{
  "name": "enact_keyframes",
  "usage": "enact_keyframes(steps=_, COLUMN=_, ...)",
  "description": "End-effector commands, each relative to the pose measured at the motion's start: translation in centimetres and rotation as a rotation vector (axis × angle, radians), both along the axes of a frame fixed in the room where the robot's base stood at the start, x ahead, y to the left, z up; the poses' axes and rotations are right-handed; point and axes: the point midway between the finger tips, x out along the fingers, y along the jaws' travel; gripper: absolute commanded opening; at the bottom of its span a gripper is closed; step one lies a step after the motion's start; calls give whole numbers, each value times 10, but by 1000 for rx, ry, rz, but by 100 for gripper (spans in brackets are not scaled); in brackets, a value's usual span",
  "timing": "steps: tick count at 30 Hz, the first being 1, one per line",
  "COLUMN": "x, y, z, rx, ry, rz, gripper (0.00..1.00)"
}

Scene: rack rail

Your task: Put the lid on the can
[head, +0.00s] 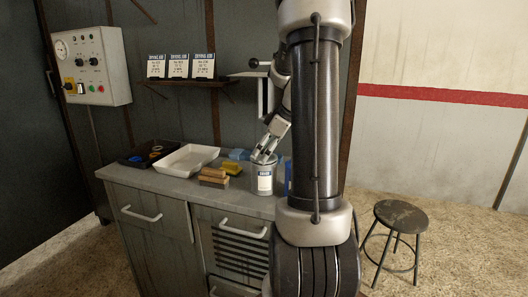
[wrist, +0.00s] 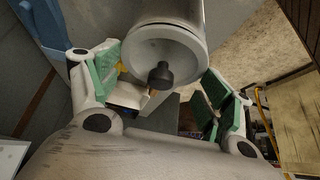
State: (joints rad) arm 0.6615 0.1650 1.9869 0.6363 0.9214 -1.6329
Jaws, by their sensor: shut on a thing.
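The can (head: 264,180) is a grey cylinder with a white and blue label, upright near the right end of the cabinet top. In the wrist view, the lid (wrist: 178,52), a round grey disc with a dark knob (wrist: 160,76), lies across the end of the can (wrist: 165,8). My gripper (head: 264,155) is right over the can's top. The head view hardly shows the lid.
The grey cabinet (head: 160,187) also carries a white tray (head: 186,160), a dark tray (head: 135,158), wooden blocks (head: 213,178) and a yellow item (head: 232,168). A shelf (head: 190,82) with cards hangs above. A stool (head: 402,217) stands on the floor to the right.

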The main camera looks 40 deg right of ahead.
Motion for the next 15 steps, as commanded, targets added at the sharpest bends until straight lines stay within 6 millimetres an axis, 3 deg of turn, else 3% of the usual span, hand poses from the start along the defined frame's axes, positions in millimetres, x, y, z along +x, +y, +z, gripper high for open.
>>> enact_keyframes(steps=3, x=0, y=0, z=0, rx=0, ry=0, rz=0, gripper=56)
enact_keyframes(steps=4, x=0, y=0, z=0, rx=0, ry=0, rz=0, gripper=83)
enact_keyframes(steps=7, x=0, y=0, z=0, rx=0, ry=0, rz=0, gripper=100)
enact_keyframes(steps=15, x=0, y=0, z=0, rx=0, ry=0, rz=0, gripper=100)
